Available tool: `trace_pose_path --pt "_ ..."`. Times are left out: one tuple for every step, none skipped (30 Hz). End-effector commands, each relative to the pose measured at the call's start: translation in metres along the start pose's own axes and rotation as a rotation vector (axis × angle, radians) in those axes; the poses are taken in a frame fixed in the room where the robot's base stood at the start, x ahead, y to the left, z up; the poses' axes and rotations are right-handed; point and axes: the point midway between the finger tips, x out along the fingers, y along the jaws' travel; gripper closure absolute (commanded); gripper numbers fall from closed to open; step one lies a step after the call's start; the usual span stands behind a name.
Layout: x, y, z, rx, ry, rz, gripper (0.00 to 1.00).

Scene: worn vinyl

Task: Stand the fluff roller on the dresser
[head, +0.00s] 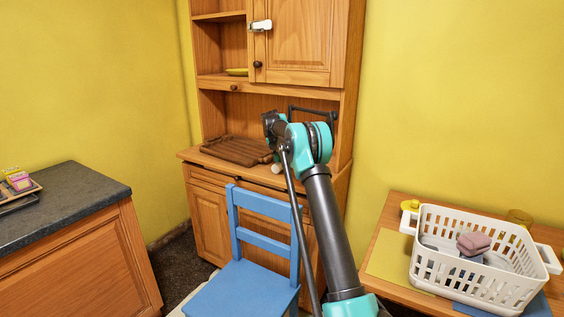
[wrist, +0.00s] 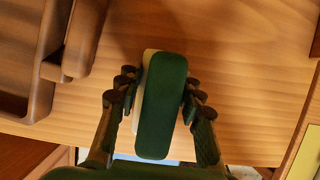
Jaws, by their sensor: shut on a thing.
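The fluff roller (wrist: 164,105) is between the fingers of my gripper (wrist: 160,88) in the wrist view. Its dark green part faces the camera, with a pale cream part behind its left edge. My gripper is shut on it, over the bare wooden top of the dresser (wrist: 245,85). In the head view the dresser (head: 295,45) is a tall wooden cabinet against the yellow wall. My arm hides most of the gripper there; a small pale end (head: 277,169) shows below it, at the worktop's front. I cannot tell whether the roller touches the wood.
A brown slatted wooden rack (head: 238,150) lies on the worktop, left of my gripper. A blue chair (head: 262,206) stands in front of the dresser. A white basket (head: 455,285) is on a table at right. A dark counter (head: 75,205) is at left.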

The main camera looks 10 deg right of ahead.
Motion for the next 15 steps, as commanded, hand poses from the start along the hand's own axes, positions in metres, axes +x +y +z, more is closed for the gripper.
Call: trace_pose_path --pt "0.0001 0.0000 0.0000 0.000 0.000 0.000 0.94" --pt "0.0001 0.0000 0.0000 0.000 0.000 0.000 0.94" --pt "0.0001 0.0000 0.0000 0.000 0.000 0.000 0.94" --pt "0.0001 0.0000 0.0000 0.000 0.000 0.000 0.94" --pt "0.0001 0.0000 0.0000 0.000 0.000 0.000 0.94" --pt "0.0001 0.0000 0.0000 0.000 0.000 0.000 0.94" --pt "0.0001 0.0000 0.0000 0.000 0.000 0.000 0.61" --pt "0.0001 0.0000 0.0000 0.000 0.000 0.000 0.57" --pt "0.0001 0.0000 0.0000 0.000 0.000 0.000 0.52" --pt "0.0000 0.0000 0.0000 0.000 0.000 0.000 0.48" --pt "0.0000 0.0000 0.0000 0.000 0.000 0.000 0.44" --pt "0.0000 0.0000 0.0000 0.000 0.000 0.000 0.39" --pt "0.0000 0.0000 0.0000 0.000 0.000 0.000 0.39" --pt "0.0000 0.0000 0.0000 0.000 0.000 0.000 0.39" --pt "0.0000 0.0000 0.0000 0.000 0.000 0.000 0.39"
